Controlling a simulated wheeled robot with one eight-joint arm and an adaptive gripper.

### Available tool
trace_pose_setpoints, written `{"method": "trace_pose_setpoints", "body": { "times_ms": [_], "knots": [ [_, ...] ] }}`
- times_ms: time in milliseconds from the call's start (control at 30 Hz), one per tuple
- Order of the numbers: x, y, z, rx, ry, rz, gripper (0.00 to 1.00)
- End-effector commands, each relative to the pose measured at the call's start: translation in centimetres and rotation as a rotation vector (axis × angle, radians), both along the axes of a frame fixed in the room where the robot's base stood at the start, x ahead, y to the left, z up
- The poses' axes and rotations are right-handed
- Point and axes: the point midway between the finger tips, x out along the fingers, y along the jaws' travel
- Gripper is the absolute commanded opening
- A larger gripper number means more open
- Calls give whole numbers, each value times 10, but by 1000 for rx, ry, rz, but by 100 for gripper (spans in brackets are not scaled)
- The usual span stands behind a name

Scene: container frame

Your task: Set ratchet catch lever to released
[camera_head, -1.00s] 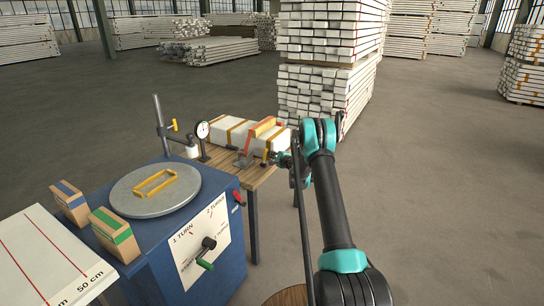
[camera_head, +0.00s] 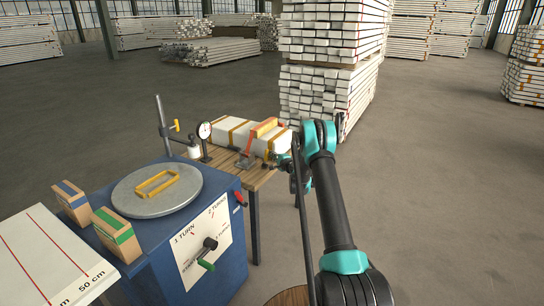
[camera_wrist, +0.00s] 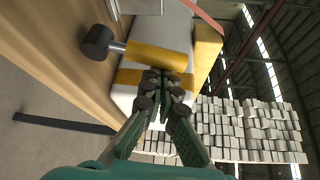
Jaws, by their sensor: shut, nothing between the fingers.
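My gripper (camera_wrist: 164,76) is shut and empty, its fingertips close to a yellow cylindrical grip (camera_wrist: 163,58) with a dark round end knob (camera_wrist: 98,42). I cannot tell whether they touch. In the head view my gripper (camera_head: 277,159) is small and partly hidden at the right end of a white bundle (camera_head: 233,131) with yellow straps. An orange-red bar (camera_head: 257,136) rises over this bundle and partly shows in the wrist view (camera_wrist: 204,14). A small red lever (camera_head: 240,199) sits on the blue cabinet's right side. No label shows which part is the ratchet catch lever.
The bundle lies on a wooden bench (camera_head: 258,178). A dial gauge (camera_head: 204,131) stands left of it. A beam stack (camera_head: 322,97) rises behind; open floor lies right.

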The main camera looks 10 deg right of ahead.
Motion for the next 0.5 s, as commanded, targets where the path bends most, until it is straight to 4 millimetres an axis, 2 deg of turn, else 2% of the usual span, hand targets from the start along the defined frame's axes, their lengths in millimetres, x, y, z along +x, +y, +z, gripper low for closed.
{"method": "trace_pose_setpoints", "body": {
  "times_ms": [367,500],
  "knots": [
    [-15,12,4,-147,-206,3,0],
    [-21,16,6,-153,-210,3,0]
  ]
}}
